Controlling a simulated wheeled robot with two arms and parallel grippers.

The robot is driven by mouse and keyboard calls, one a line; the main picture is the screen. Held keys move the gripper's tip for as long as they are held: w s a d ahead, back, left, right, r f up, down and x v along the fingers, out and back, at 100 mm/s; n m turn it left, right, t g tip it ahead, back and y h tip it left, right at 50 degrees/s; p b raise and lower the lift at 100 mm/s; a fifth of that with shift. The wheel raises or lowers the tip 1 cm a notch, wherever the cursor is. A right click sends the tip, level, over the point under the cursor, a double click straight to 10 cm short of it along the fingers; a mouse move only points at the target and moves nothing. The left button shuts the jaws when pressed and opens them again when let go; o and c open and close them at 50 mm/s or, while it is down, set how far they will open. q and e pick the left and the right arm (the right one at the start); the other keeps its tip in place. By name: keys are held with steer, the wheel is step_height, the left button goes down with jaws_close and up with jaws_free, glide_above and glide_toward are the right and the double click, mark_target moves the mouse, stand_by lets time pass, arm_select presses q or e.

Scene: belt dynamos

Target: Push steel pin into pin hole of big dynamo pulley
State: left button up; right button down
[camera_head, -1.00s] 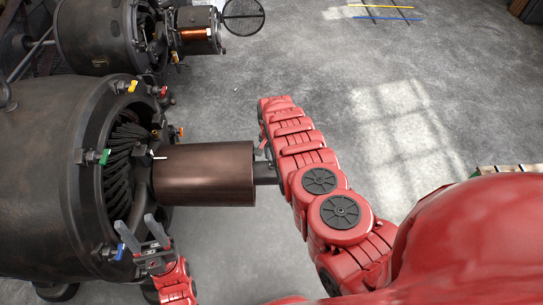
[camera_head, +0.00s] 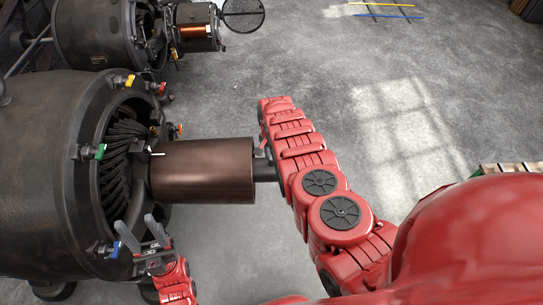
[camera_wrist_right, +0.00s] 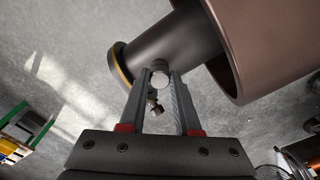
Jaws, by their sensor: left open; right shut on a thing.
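The big dynamo pulley (camera_head: 203,171) is a brown metal cylinder at the end of the near dynamo (camera_head: 45,165). It also shows at the upper right of the right wrist view (camera_wrist_right: 265,45), with a dark shaft (camera_wrist_right: 175,48) coming out of it. My right gripper (camera_wrist_right: 160,80) is by this shaft and shut on a small steel pin (camera_wrist_right: 160,79), whose round end shows between the fingertips. The pin hole is not visible, so I cannot tell whether the pin is in it. My left gripper (camera_head: 147,232) is open and empty, below and left of the pulley.
Colored valve handles stick out around the near dynamo's rim, such as a green one (camera_head: 100,152). A second dynamo (camera_head: 100,35) stands behind at the upper left. My red right arm crosses beside the shaft end.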

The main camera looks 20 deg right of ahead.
mark_target(271, 160)
steer(key=shift+f, duration=0.3)
steer(key=c, duration=0.5)
jaws_free()
steer(key=shift+c, duration=0.2)
steer(key=shift+r, duration=0.1)
steer(key=shift+r, duration=0.5)
step_height(271, 160, up, 16)
steer(key=p, duration=0.3)
steer(key=shift+s+r, duration=0.15)
steer(key=shift+s, duration=0.2)
steer(key=shift+a, duration=0.1)
